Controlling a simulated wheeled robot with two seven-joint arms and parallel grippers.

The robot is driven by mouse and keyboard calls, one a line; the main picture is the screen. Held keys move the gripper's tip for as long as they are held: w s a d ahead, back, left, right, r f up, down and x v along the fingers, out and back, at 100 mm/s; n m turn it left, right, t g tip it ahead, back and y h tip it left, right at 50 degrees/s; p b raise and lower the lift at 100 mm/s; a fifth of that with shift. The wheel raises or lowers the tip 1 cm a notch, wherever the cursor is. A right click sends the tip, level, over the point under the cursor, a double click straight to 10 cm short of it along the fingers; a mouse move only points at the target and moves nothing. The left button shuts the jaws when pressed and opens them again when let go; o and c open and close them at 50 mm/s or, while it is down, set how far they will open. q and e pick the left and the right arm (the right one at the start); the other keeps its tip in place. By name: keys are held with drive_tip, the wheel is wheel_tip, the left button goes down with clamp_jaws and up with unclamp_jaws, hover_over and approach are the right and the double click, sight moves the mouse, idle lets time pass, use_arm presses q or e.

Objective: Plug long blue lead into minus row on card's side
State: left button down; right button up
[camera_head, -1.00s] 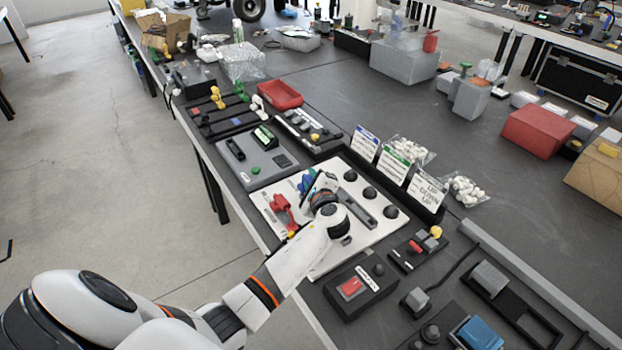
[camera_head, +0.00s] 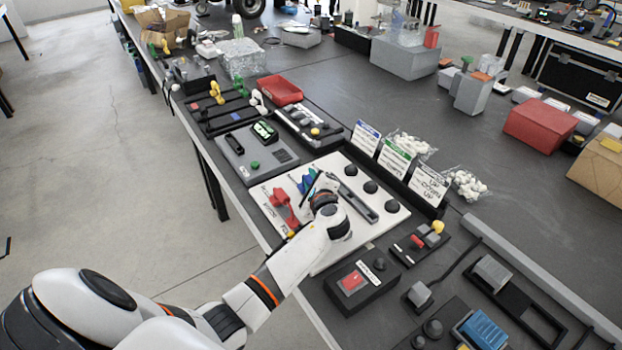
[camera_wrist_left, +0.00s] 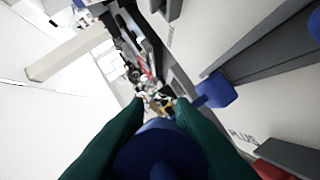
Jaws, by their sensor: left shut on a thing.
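My left gripper (camera_head: 311,188) is over the white board (camera_head: 352,222), largely hidden by its own wrist. In the left wrist view its dark green fingers are shut on a blue lead (camera_wrist_left: 158,152), whose rounded body fills the space between them. Another blue plug (camera_wrist_left: 216,91) sits at a grey strip beyond the fingers, near the printed word PLUS. A red lead (camera_head: 284,207) lies on the board's near left side. Three upright cards stand behind the board: blue-headed (camera_head: 364,138), green-headed (camera_head: 394,158) and a white one (camera_head: 428,186). I cannot read a minus label. My right gripper is out of view.
Black knobs (camera_head: 370,187) and a dark bar (camera_head: 357,203) stand on the board. A grey panel (camera_head: 256,160) lies to its left, a black box with a red button (camera_head: 352,281) in front to its right. Bags of white pieces (camera_head: 466,184) lie behind the cards.

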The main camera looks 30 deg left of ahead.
use_arm(q)
drive_tip(key=c, duration=1.2)
unclamp_jaws()
drive_tip(key=shift+f, duration=0.1)
drive_tip(key=shift+o, duration=0.2)
drive_tip(key=v, duration=1.2)
drive_tip(key=shift+b, duration=0.4)
drive_tip(key=shift+s, duration=0.1)
